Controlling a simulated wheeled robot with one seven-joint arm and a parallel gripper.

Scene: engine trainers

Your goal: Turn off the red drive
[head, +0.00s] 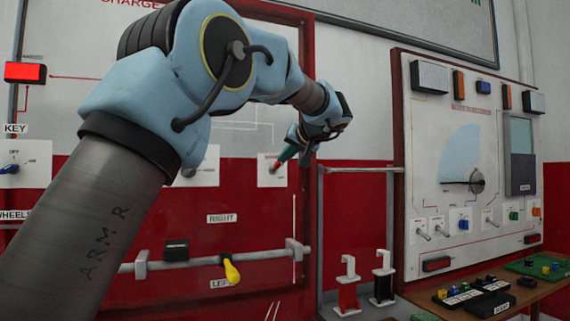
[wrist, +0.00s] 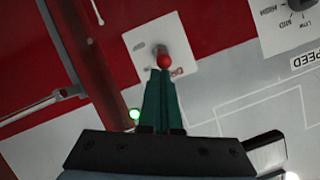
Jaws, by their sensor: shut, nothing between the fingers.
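A toggle switch with a red ball tip (wrist: 163,61) stands on a small white plate (wrist: 184,48) in the wrist view. The same plate shows on the red and white wall panel in the head view (head: 265,178). My gripper (wrist: 163,74), with green fingers, is shut and empty. Its fingertips are right at the red tip; I cannot tell whether they touch it. In the head view my gripper (head: 281,162) reaches the plate from the upper right and covers part of it. The plate's lettering is too small to read.
A bar with a yellow handle (head: 231,271) runs below the plate. A red lamp (head: 25,72) glows at upper left. A blue key switch (head: 9,169) is at left. A panel with a dial (head: 476,182) and several switches stands at right. Red (head: 347,296) and black (head: 383,286) hooked pieces stand between.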

